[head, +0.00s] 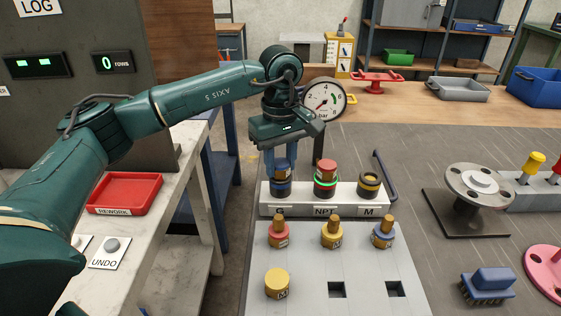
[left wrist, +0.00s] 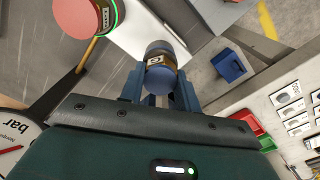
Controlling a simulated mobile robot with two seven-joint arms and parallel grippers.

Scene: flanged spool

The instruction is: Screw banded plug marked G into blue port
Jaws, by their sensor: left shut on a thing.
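The banded plug marked G (left wrist: 162,78) has a blue cap and a brass band with a letter label. My left gripper (head: 281,167) points down and is shut on it, one finger on each side. The plug's blue cap also shows between the fingers in the head view. The plug stands upright at the blue port (head: 281,189), the leftmost on the grey port block (head: 340,208). The plug hides the port's mouth, so I cannot tell how deep it sits. The turns display (head: 112,62) reads 0. My right gripper is not in view.
A red plug (head: 326,171) sits in the middle port with a green ring lit. Several plugs stand on the front tray (head: 313,273). A gauge (head: 324,99) stands close behind my gripper. A flanged spool (head: 478,187) is at right.

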